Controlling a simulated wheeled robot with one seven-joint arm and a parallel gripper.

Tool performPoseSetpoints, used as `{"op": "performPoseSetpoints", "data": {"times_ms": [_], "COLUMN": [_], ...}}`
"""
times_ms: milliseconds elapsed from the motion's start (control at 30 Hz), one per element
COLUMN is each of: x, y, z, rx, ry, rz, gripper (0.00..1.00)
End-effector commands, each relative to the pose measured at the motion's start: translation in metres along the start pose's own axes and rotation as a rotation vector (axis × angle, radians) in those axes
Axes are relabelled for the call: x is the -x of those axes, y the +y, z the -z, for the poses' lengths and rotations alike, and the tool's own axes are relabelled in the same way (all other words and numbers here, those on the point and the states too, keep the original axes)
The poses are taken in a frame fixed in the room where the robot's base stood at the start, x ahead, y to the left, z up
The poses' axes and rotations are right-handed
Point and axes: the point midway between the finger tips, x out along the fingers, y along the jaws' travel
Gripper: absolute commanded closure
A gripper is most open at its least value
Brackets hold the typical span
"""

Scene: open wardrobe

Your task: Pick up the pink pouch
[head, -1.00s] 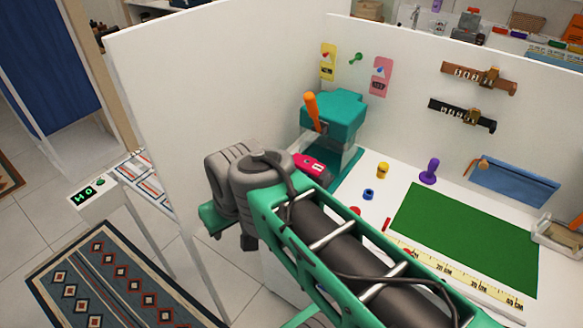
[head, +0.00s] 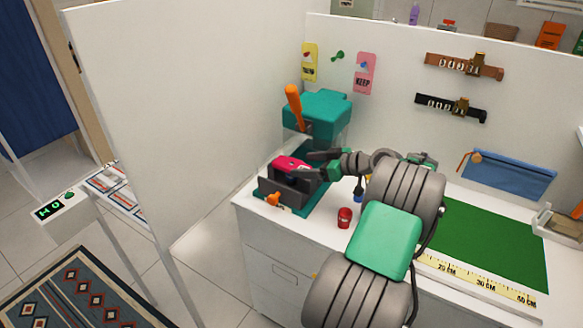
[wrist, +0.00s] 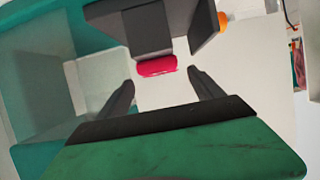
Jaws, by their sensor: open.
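The pink pouch (head: 290,163) shows as a small pink-red item with a dark patch, at a dark grey holder (head: 284,189) on the base of the teal press. In the wrist view, only a narrow pink strip of the pouch (wrist: 157,66) shows, at the end of a grey block. My gripper (head: 312,164) is in front of the press, to the right of the pouch. In the wrist view, my gripper (wrist: 163,80) is open, with its two dark fingers apart. The pink strip lies just beyond the fingertips, between their lines. I see no grip on it.
The teal press (head: 318,112) with its orange lever (head: 293,104) stands close behind the pouch. A small red item (head: 344,217) lies on the white counter. A green mat (head: 492,240) and a ruler lie to the right. A tall white panel (head: 180,120) stands at the left.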

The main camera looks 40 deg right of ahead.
Motion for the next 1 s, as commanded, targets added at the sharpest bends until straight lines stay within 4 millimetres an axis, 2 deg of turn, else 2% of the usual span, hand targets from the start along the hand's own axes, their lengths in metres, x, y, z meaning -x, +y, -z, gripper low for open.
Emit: {"op": "performPoseSetpoints", "data": {"times_ms": [200,467,1000], "x": [-0.037,-0.042,-0.042], "y": [-0.003,-0.002,-0.002], "z": [0.003,0.001,0.001], "rx": [-0.002,-0.001,-0.001], "ry": [-0.001,-0.002,-0.003], "rz": [0.003,-0.001,0.000], "gripper": [0.24,0.24,0.68]}}
